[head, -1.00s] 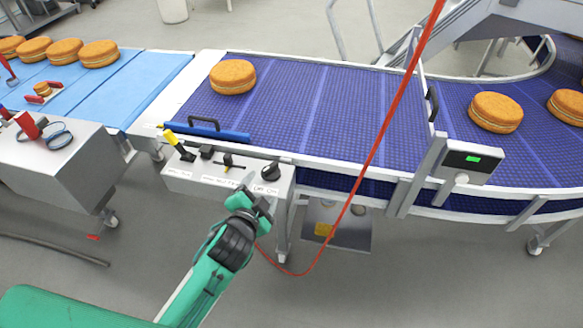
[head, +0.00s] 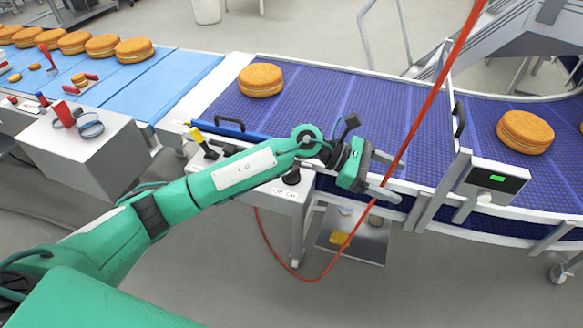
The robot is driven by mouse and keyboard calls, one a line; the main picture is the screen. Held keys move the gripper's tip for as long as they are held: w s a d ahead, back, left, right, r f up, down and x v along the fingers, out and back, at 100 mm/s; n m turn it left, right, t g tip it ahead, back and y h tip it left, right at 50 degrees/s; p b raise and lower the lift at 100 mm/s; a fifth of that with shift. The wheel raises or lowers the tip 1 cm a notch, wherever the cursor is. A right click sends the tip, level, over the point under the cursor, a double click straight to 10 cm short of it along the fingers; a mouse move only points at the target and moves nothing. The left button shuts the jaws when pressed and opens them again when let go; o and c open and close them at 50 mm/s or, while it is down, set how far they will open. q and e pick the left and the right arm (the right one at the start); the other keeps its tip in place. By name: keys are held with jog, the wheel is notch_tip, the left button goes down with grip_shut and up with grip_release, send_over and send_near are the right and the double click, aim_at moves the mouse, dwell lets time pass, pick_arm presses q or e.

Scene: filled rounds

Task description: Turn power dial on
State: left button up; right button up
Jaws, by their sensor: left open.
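The black power dial (head: 291,177) sits on the right end of the white control panel (head: 262,198), just under my left arm's wrist. Small labels are printed in front of it, too small to read surely. My arm covers much of the panel and partly hides the dial's surroundings. My left gripper (head: 391,178) is open and empty, to the right of the dial, over the front rail of the blue conveyor. Its fingers point right, close to the hanging red cord in the picture. My right gripper is not in view.
Round filled cakes (head: 261,80) ride on the purple-blue conveyor (head: 390,110). A red cord (head: 425,100) hangs across the front. A box with a green display (head: 491,179) stands to the right.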

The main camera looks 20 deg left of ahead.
pick_arm(q)
jog(key=w+a+f+m+y, duration=0.3)
jog(key=w+a+f+y, duration=0.1)
jog(key=a+y, duration=0.15)
jog(key=r+m+y, duration=0.1)
jog(key=m+y, duration=0.2)
jog(key=y, duration=0.7)
send_over(291, 174)
jog(key=w, duration=0.1)
jog(key=shift+h, duration=0.25)
notch_tip(291, 174, down, 13)
jog(key=p, duration=0.4)
jog(key=shift+w+a+f+p, duration=0.1)
jog(key=shift+f+p, duration=0.05)
jog(key=shift+p, duration=0.25)
